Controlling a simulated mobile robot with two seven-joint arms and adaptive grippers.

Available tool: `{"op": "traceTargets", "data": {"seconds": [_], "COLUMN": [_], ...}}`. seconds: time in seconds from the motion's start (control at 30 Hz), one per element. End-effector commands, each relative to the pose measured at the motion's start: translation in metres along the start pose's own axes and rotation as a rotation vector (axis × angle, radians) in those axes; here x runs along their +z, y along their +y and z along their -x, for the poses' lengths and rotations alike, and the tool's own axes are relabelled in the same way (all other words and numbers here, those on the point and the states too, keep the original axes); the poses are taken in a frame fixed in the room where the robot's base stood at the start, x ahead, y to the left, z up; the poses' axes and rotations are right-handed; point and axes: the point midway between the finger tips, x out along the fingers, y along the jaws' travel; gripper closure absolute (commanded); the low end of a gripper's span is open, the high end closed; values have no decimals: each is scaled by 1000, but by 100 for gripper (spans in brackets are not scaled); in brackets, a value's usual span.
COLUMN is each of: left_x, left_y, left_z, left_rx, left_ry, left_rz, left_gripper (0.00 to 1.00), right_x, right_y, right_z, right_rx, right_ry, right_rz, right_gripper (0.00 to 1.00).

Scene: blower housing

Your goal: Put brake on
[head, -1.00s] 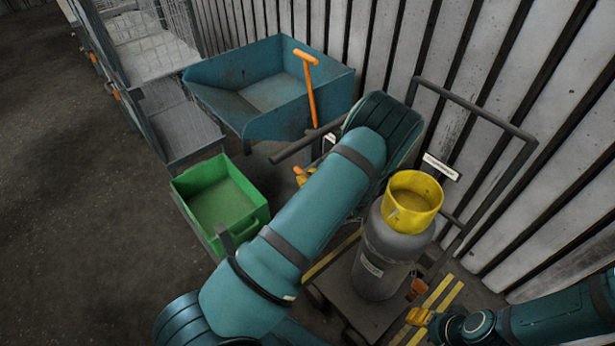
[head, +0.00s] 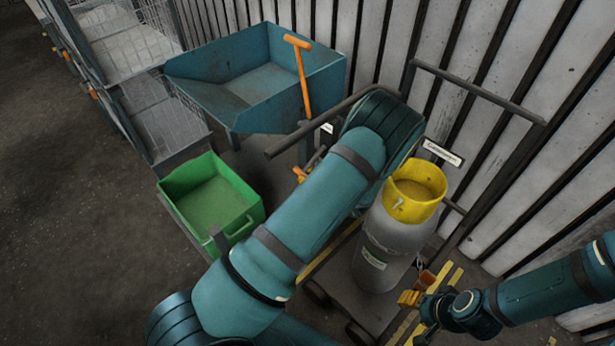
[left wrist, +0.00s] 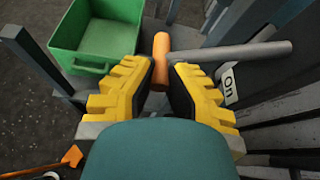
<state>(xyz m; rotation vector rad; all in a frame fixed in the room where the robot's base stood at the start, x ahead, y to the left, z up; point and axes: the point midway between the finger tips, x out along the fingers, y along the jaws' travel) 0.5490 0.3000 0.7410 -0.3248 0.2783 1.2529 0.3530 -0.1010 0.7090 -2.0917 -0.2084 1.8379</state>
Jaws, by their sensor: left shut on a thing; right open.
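The brake lever shows in the left wrist view as a grey rod (left wrist: 235,53) with an orange grip (left wrist: 161,55) on its end. My left gripper (left wrist: 160,80) is shut on the orange grip, its yellow fingers on both sides. A white label reading "on" (left wrist: 229,86) sits just right of the rod. In the head view my left arm hides most of this spot. My right gripper (head: 411,299) is open and empty, low beside the gas cylinder (head: 390,245), near a small orange-brown piece (head: 426,279).
The grey cylinder with a yellow collar (head: 414,193) stands on a cart with a tubular handle (head: 480,92). A blue tipping hopper (head: 240,110) with an orange T-handle (head: 305,75) and a green crate (head: 250,222) stand left. A ribbed wall is behind. Floor at far left is clear.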

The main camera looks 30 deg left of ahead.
Motion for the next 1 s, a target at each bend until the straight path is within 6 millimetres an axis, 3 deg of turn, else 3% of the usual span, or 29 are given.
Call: {"op": "traceTargets", "data": {"seconds": [0.67,0.7,0.8,1.0], "left_x": [-9,-9,-9,-7], "left_y": [6,6,5,4], "left_z": [-4,-4,-3,-3], "left_rx": [6,6,5,3], "left_ry": [7,7,6,3], "left_rz": [-5,-5,-5,-3], "left_gripper": [100,80,52,52], "right_x": [0,0,0,0], "right_y": [1,1,1,1], "right_z": [-4,-4,-4,-4], "right_rx": [0,0,0,0], "right_ry": [2,2,2,2], "right_rz": [1,1,0,1], "right_gripper": [52,52,52,52]}}
